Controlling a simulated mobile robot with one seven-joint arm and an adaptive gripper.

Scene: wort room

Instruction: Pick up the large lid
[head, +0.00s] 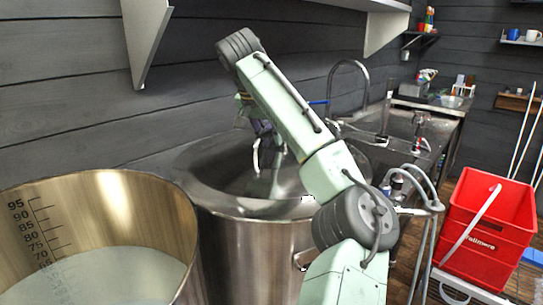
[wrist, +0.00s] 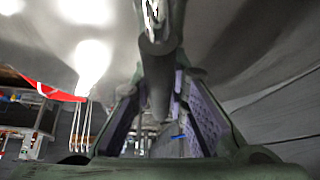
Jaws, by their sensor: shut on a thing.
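The large lid (head: 222,172) is a round, shiny steel disc at the top of the big steel kettle (head: 255,255) in the middle of the head view. My gripper (head: 268,160) reaches down to the lid's middle from above. In the wrist view the lid's grey, reflective surface (wrist: 240,50) fills the upper part. There the two fingers of my gripper (wrist: 158,88) are shut on the lid's bar-like handle (wrist: 157,62). I cannot tell whether the lid's rim touches the kettle. My arm hides part of the lid's right side.
An open steel vessel (head: 130,210) with a volume scale and pale liquid stands at the front left. A sink counter with a tap (head: 350,75) is behind the kettle. A red crate (head: 490,225) stands at the right. A shelf bracket (head: 145,35) hangs above the left side.

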